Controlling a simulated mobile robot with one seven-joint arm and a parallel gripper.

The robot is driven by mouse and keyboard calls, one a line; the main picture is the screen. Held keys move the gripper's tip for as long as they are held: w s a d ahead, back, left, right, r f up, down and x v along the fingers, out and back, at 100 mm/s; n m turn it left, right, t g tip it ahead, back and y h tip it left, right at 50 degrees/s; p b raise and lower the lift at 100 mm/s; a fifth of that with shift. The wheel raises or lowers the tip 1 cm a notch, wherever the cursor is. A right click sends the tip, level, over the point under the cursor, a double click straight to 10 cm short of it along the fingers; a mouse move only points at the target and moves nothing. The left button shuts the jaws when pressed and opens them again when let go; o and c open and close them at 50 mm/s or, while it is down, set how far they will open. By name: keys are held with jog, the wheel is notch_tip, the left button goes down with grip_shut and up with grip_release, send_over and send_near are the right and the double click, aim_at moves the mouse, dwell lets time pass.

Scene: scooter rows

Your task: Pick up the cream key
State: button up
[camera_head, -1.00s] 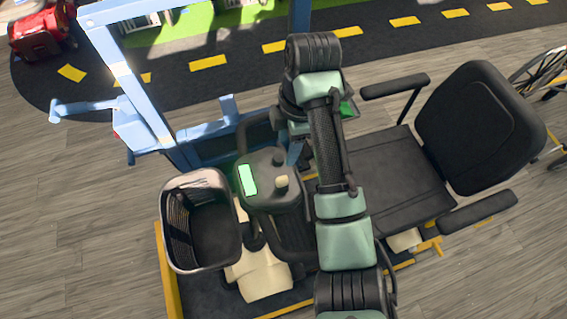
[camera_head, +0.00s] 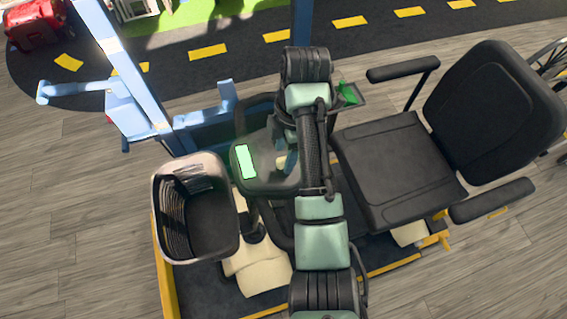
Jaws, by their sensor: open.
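The cream key (camera_head: 283,162) is a small pale piece on the dark console of the scooter (camera_head: 262,180), right of the lit green screen (camera_head: 245,161). Only part of it shows beside my arm. My gripper (camera_head: 280,146) points down over the console, close to the key. It is open, but mostly hidden behind my wrist and arm links. I cannot tell whether the fingers are around the key or touching it.
A black basket (camera_head: 195,208) stands left of the console, and a black seat (camera_head: 398,165) with armrests is to the right. A blue frame (camera_head: 135,85) rises behind. A small green object (camera_head: 347,93) lies just right of my wrist.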

aim_at(283, 165)
jog(key=shift+a+f, duration=0.15)
jog(key=shift+f, duration=1.2)
grip_shut()
